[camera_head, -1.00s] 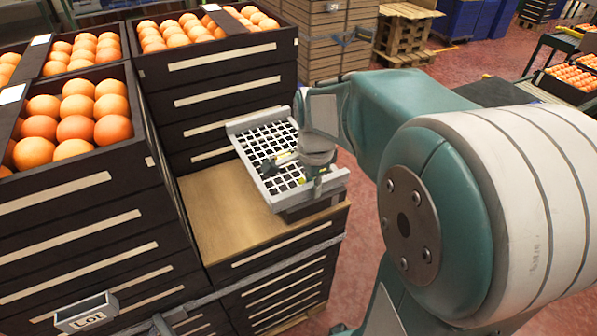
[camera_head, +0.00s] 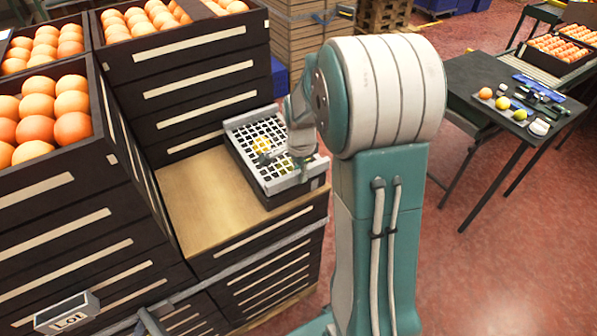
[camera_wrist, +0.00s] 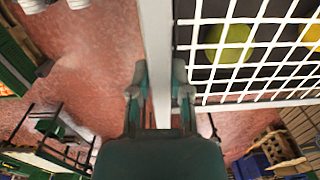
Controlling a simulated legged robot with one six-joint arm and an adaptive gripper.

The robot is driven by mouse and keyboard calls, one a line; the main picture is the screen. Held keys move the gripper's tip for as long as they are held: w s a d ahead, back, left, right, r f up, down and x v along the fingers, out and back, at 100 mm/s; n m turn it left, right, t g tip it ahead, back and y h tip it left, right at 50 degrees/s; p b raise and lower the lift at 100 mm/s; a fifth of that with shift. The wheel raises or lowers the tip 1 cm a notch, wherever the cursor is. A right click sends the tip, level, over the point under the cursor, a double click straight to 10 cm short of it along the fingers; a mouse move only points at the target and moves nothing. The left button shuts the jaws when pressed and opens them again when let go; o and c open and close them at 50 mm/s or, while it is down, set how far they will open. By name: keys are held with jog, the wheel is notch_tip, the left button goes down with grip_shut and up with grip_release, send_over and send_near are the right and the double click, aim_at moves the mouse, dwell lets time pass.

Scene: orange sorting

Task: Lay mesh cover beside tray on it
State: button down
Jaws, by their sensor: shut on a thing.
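The white mesh cover (camera_head: 240,123) is over a dark tray (camera_head: 296,186) that sits on the wooden top of a crate stack. Yellow and green fruit shows through its grid. My gripper (camera_head: 301,170) is at the cover's near right edge. In the wrist view my gripper (camera_wrist: 158,92) has its fingers on both sides of the white rim of the mesh cover (camera_wrist: 156,40), shut on it. A green fruit (camera_wrist: 229,42) lies beneath the grid there. I cannot tell whether the cover rests fully on the tray.
Bare wooden top (camera_head: 205,205) is free left of the tray. Tall dark crates of oranges (camera_head: 200,75) stand behind and at left (camera_head: 45,215). A dark table (camera_head: 490,75) with several fruits stands at right over red floor.

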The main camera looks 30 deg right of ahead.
jog(key=shift+d, duration=0.1)
jog(key=shift+a+f, duration=0.3)
jog(key=shift+a, duration=0.5)
jog(key=c, duration=0.6)
grip_release()
jog(key=shift+d, duration=0.55)
notch_tip(320, 180, up, 12)
jog(key=s+a+r+n+t, duration=0.1)
jog(key=s+a+r+n, duration=0.1)
jog(key=s+a+n, duration=0.2)
jog(key=s+a+r+n+t, duration=0.2)
jog(key=s+a+n, duration=0.2)
jog(key=s+n, duration=0.3)
jog(key=s+a+r+n+t, duration=0.2)
jog(key=s+a+n, duration=0.3)
jog(key=s, duration=0.3)
jog(key=shift+s+a+r+n, duration=0.1)
jog(key=shift+r+n, duration=0.15)
jog(key=shift+n, duration=0.55)
